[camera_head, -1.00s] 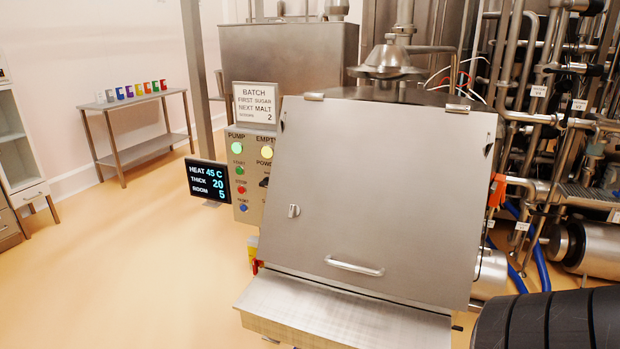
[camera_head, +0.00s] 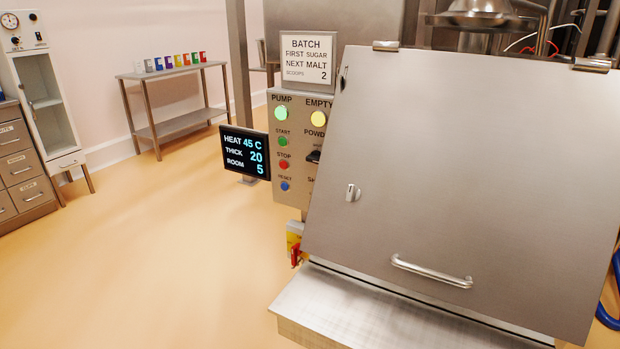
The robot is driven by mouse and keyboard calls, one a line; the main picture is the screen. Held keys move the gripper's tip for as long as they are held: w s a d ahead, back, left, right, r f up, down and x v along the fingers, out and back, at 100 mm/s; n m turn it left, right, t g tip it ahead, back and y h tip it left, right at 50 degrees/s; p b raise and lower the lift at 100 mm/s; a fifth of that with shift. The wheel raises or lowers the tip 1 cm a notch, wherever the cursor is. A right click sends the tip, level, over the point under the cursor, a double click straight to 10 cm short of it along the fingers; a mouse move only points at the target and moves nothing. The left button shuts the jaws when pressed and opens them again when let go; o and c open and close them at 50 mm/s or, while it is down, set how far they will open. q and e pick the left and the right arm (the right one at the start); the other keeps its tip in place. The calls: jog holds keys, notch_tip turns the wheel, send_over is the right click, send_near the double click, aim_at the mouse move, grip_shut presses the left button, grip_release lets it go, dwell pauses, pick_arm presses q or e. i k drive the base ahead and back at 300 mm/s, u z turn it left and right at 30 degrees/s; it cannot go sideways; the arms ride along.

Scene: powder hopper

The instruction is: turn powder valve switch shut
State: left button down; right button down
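The powder valve switch (camera_head: 314,156) is a small black lever under the cut-off "POWD" label on the grey control panel (camera_head: 296,188). The slanted steel hopper lid hides the panel's right side, so only part of the switch shows and I cannot tell its position clearly. The panel has a green lit pump lamp (camera_head: 281,113), a yellow lit "EMPTY" lamp (camera_head: 318,119), and green start, red stop and blue reset buttons. Neither of my grippers is in view.
The steel lid (camera_head: 470,170) with a handle (camera_head: 431,272) and a latch fills the right. A steel ledge (camera_head: 390,318) juts out below it. A display (camera_head: 245,152) reads heat 45 C, thick 20, room 5. Open floor (camera_head: 150,270) lies to the left.

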aim_at(314, 157)
jog(key=z, duration=0.1)
jog(key=k, duration=0.75)
jog(key=u, duration=1.5)
jog(key=i, duration=2.35)
jog(key=z, duration=1.5)
jog(key=i, duration=1.2)
jog(key=z, duration=1.15)
